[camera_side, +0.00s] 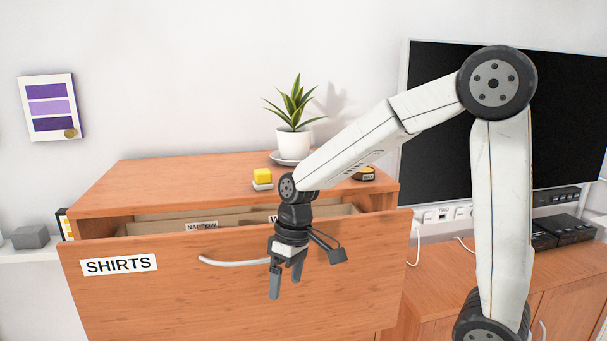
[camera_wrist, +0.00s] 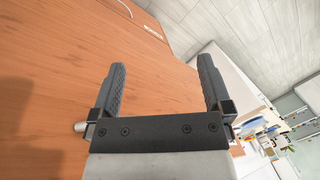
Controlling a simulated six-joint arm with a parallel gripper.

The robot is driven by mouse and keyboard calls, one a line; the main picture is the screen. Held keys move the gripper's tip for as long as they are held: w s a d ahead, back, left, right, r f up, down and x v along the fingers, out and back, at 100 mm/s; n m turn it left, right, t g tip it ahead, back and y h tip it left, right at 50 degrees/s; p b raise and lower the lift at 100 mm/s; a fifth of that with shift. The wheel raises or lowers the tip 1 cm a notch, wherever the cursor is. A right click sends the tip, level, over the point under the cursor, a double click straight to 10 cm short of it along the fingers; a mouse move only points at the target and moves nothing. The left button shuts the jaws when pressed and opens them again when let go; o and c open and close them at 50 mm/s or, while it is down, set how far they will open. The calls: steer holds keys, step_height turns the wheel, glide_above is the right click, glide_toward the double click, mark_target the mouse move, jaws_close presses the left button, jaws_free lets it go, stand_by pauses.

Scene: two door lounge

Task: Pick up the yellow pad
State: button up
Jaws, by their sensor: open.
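A small yellow block (camera_side: 262,175), which looks like the yellow pad, sits on a white base (camera_side: 263,186) on top of the wooden dresser (camera_side: 170,182). My gripper (camera_side: 285,284) hangs fingers down in front of the dresser's drawer front, lower than the pad and a little to its right in the side view. It is open and empty. The pad does not show in the wrist view.
The drawer (camera_side: 130,293), labelled SHIRTS, is pulled open, with labelled dividers inside and a white handle (camera_side: 232,262). A potted plant (camera_side: 293,140) stands behind the pad. A screen (camera_side: 425,100) stands at right.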

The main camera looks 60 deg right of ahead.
steer(key=w+r+n+g+y, duration=0.15)
steer(key=w+r+y, duration=0.25)
steer(key=r, duration=0.6)
step_height(320, 180, up, 9)
steer(key=n+t+h, duration=0.3)
steer(key=n+t, duration=0.1)
steer(key=n, duration=0.4)
glide_above(266, 170)
steer(key=s+d, duration=0.2)
steer(key=shift+x, duration=4.2)
steer(key=shift+w, duration=0.1)
steer(key=c, duration=1.3)
steer(key=shift+r, duration=0.15)
